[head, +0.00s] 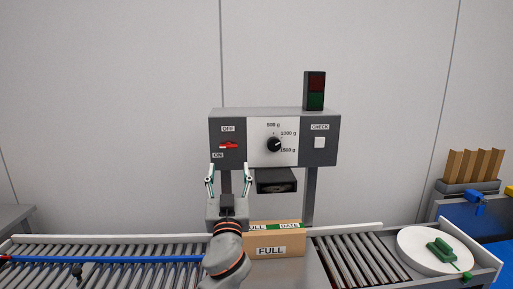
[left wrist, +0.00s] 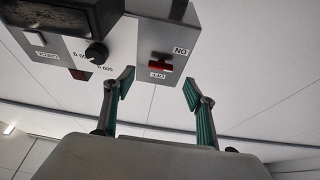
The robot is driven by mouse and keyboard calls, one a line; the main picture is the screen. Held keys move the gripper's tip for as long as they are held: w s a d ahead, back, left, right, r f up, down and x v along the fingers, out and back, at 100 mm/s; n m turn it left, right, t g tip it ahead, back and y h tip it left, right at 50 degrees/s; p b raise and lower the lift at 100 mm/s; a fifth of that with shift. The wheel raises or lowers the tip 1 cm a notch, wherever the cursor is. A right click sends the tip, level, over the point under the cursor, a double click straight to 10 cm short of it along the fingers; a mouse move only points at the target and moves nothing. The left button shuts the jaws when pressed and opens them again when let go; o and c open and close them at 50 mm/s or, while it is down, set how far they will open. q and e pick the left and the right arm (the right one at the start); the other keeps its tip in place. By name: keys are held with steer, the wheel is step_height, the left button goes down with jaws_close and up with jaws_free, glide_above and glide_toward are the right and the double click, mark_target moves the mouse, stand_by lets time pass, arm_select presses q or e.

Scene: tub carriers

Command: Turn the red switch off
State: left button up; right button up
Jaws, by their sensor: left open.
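The red switch (head: 228,145) is on the left part of the grey control box (head: 300,112), between an OFF label above and an ON label below left. Its handle looks roughly level; I cannot tell its setting for sure. It also shows in the left wrist view (left wrist: 160,64), where the box appears upside down. My left gripper (head: 229,168) is open and empty, pointing up just below the switch in the head view. In the left wrist view its fingers (left wrist: 158,82) stand apart on either side of the switch, with no visible contact. My right gripper is not in view.
A black dial (head: 274,144) and a CHECK button (head: 320,142) are on the same box. A dark unit (head: 276,181) hangs below it. A carton marked FULL (head: 285,239) stands beside my left arm. Roller conveyors (head: 360,262) run either side, with a white disc (head: 415,254) at right.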

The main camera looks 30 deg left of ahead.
mark_target(228, 147)
arm_select(q)
steer(key=p+x, duration=0.1)
steer(key=x, duration=0.2)
steer(key=p+x, duration=0.1)
steer(key=x, duration=0.2)
steer(key=shift+a+r, duration=0.15)
steer(key=shift+r, duration=0.3)
steer(key=shift+w+a+r+p, duration=0.2)
steer(key=shift+w+a+p, duration=0.15)
steer(key=shift+w, duration=0.2)
steer(key=c, duration=1.1)
steer(key=shift+c, duration=0.2)
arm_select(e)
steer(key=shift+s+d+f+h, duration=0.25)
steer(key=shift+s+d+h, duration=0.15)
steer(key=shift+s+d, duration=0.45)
